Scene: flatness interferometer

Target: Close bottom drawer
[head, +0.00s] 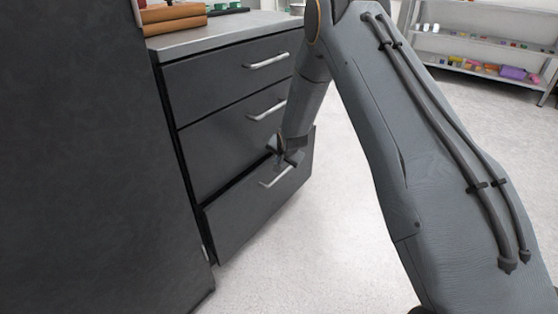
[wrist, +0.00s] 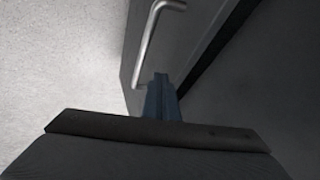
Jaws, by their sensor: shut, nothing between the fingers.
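The dark grey bottom drawer (head: 247,213) is in the lower part of the cabinet in the head view. It stands out a little from the drawers above it, with a dark gap along its top edge. Its silver bar handle (head: 277,176) is on the front. My gripper (head: 285,155) is shut and empty at the top of the drawer front, near the handle. In the wrist view the shut fingers (wrist: 161,95) point at the drawer front beside the handle (wrist: 150,40). I cannot tell whether they touch it.
The middle drawer (head: 225,140) and top drawer (head: 225,77) look shut. The countertop (head: 225,32) holds several items. A tall dark panel (head: 80,150) stands at the left. A shelf (head: 480,65) with small items is at the back right. The pale floor (head: 340,220) is clear.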

